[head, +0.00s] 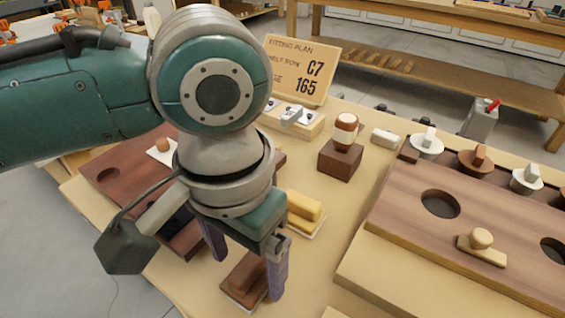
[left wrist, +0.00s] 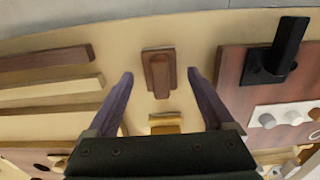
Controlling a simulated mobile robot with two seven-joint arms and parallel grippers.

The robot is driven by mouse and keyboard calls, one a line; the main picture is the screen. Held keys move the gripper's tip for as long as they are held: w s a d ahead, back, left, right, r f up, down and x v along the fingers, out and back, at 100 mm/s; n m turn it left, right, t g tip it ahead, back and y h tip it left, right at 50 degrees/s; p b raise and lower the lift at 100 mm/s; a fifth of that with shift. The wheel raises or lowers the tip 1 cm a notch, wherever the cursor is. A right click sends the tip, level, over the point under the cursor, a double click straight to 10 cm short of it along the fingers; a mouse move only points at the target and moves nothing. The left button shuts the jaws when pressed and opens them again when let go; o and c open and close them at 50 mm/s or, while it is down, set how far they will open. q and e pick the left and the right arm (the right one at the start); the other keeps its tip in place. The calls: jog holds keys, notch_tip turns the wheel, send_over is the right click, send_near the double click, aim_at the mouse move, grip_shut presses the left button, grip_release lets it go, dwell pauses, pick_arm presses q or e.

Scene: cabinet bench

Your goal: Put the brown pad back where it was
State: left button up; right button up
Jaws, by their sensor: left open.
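The brown pad (head: 242,280), a dark brown block with a raised bar-shaped grip on top, lies on the bench near its front edge. My left gripper (head: 247,268) points down over it, with its two purple fingers apart and partly covering it. In the left wrist view the brown pad (left wrist: 158,70) shows beyond and between the open fingertips of my left gripper (left wrist: 160,74), with nothing held. A yellow pad (head: 303,208) of similar form lies behind it; it also shows in the left wrist view (left wrist: 165,123). My right gripper is not in view.
A brown board (head: 115,170) lies left, partly hidden by my arm. A larger wooden board (head: 400,205) with round holes and knobbed pieces stands right. A dark block with a capped cylinder (head: 341,160) and a sign (head: 300,70) reading C7, 165 stand behind.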

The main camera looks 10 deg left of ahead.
aim_at(246, 267)
pick_arm(q)
notch_tip(246, 267, up, 11)
jog(key=p, duration=0.3)
jog(key=s+d+f+t+h, duration=0.1)
jog(key=s+d+f+h, duration=0.2)
jog(key=s+d, duration=0.15)
jog(key=s+a+f+n+t+y, duration=0.1)
jog(key=s+a, duration=0.2)
jog(key=a, duration=0.4)
jog(key=s+a+f+n+t+y, duration=0.1)
jog(key=s+a, duration=0.3)
jog(key=a, duration=0.2)
jog(key=shift+s+a+f+t+y, duration=0.2)
jog(key=shift+a+t+y, duration=0.1)
jog(key=shift+a+y, duration=0.1)
jog(key=shift+w+d, duration=0.1)
